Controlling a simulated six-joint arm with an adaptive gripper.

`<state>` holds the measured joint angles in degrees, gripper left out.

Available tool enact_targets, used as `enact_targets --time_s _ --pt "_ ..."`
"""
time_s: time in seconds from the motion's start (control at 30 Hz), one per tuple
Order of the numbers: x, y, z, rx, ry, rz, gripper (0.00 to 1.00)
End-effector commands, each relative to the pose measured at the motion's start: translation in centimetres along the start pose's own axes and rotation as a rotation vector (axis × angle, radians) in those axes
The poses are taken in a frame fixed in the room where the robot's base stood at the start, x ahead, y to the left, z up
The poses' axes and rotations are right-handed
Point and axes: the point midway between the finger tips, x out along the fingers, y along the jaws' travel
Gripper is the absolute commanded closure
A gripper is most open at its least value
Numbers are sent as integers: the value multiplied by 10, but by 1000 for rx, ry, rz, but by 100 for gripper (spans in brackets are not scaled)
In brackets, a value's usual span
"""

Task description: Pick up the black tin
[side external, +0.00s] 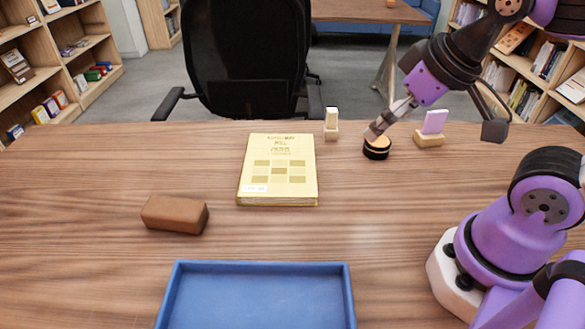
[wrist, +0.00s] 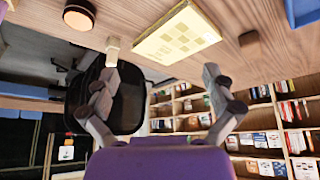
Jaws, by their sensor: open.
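The black tin (side external: 377,153) is a short round tin with a tan top, standing on the wooden desk right of the yellow book. In the wrist view the tin (wrist: 79,15) is at the upper left, outside the space between the fingers. My gripper (side external: 374,132) overlaps the tin's upper edge in the side view; contact cannot be told from there. In the wrist view my gripper (wrist: 160,75) has its fingers wide apart with nothing between them.
A yellow book (side external: 278,170) lies left of the tin. A small cream holder (side external: 331,130) and a wooden stand with a lilac card (side external: 432,125) flank the tin. A brown block (side external: 175,214) and blue tray (side external: 262,267) are nearer the front. A black chair (side external: 248,55) stands behind the desk.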

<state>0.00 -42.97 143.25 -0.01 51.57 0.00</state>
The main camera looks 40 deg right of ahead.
Motion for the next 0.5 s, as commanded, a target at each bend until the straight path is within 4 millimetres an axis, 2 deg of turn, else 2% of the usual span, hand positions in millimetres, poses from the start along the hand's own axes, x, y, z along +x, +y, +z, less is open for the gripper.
enact_targets --time_s 0.33,0.43,0.5 --pt "1 2 -2 -6 -7 3 0" --pt "6 12 -11 -39 -42 13 0" --pt "14 27 -21 -81 -83 16 0"
